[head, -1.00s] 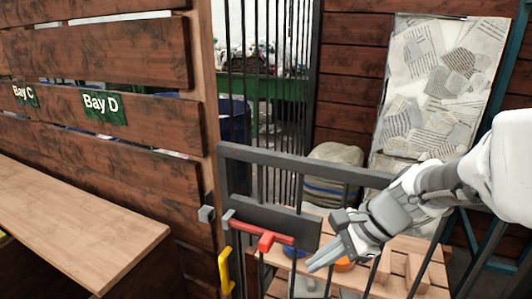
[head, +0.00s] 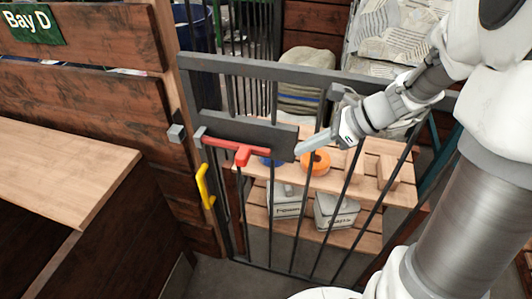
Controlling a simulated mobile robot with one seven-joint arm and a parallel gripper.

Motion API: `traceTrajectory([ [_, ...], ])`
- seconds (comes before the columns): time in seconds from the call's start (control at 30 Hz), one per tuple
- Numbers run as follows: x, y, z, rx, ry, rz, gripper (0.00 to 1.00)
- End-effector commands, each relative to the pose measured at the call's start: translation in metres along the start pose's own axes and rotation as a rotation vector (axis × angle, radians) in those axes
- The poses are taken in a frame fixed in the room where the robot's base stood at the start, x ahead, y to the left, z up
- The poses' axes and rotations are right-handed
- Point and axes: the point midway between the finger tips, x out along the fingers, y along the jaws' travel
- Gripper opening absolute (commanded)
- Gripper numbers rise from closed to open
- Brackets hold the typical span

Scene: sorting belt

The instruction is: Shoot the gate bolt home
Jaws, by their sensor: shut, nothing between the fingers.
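The red gate bolt (head: 236,147) lies across a dark plate (head: 268,134) on the grey barred gate (head: 250,66), with its red handle pointing down and forward. A grey block (head: 176,133), which looks like the keeper, sits on the wooden post left of the gate. A gap shows between the bolt's left end and this block. My gripper (head: 300,150) is shut and empty, its fingertips pointing left. In the picture it is just right of the bolt handle, over the right end of the plate. I cannot tell whether it touches the plate.
Behind the bars stands a wooden shelf (head: 370,200) with an orange ring (head: 316,162) and grey bins (head: 335,211). A wooden counter (head: 60,170) is at the left.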

Motion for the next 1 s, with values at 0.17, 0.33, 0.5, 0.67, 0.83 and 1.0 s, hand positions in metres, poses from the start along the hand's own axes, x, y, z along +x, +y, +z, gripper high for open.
traceTrajectory([
  [0.17, 0.019, 0.001, 0.0, -0.001, 0.0, 0.005, 0.0],
  [0.33, 0.054, 0.002, -0.001, 0.0, 0.001, 0.008, 0.0],
  [0.5, 0.091, 0.001, -0.001, 0.0, 0.001, 0.006, 0.0],
  [0.67, 0.112, 0.001, 0.013, -0.004, 0.0, 0.004, 0.0],
  [0.83, 0.124, 0.001, 0.025, -0.003, 0.0, 0.002, 0.0],
  [1.0, 0.127, 0.001, 0.029, -0.002, 0.001, 0.001, 0.0],
])
